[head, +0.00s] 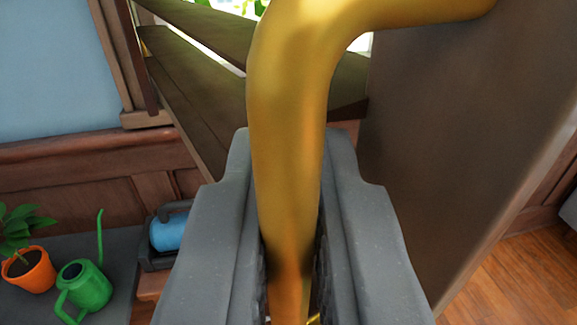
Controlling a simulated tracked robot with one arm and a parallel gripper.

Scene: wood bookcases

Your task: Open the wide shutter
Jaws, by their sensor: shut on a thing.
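A thick gold handle (285,110) runs down the middle of the head view and bends right at the top, to the edge of a broad brown panel (455,130). The panel looks like the wide shutter and stands at an angle on the right. My gripper (288,230) has one grey finger on each side of the handle and is shut on it. The handle's lower end is partly hidden between the fingers. The panel's hinge side is out of view.
Dark wooden slats (195,95) slope behind the handle, with bright light and leaves beyond. Wood floor (520,270) shows at lower right.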

